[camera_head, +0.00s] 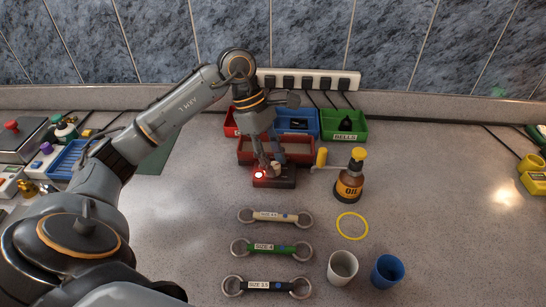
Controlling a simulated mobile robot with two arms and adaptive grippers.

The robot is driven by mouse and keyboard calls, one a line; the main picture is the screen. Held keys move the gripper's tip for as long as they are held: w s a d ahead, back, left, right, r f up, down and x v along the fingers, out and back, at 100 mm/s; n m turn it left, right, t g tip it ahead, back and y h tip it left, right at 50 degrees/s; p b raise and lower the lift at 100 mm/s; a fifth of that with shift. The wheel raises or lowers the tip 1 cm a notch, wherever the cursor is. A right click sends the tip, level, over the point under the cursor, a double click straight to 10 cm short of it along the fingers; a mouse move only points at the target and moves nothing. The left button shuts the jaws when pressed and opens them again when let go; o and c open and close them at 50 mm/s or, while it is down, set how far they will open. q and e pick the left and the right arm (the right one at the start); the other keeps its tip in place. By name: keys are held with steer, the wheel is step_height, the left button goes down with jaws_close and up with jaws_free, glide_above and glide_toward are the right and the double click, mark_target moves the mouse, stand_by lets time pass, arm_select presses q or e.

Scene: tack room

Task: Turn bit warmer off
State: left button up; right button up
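A small dark box (288,181), which looks like the bit warmer's control, sits at the middle of the counter with a glowing red light on its left. A reddish-brown tray (300,156) stands right behind it. My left gripper (269,167) reaches down from behind over the box, its fingertips at a small knob-like part beside the red light. The fingers partly hide that part, and I cannot tell whether they touch it or how far apart they are. My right gripper is not in view.
Red, blue (297,121) and green bins (344,125) stand behind, under a power strip (308,80). Several labelled bits (272,249), a yellow ring (352,213) and two cups (386,270) lie in front.

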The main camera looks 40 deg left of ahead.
arm_select(q)
steer(key=shift+f, duration=0.15)
jaws_close()
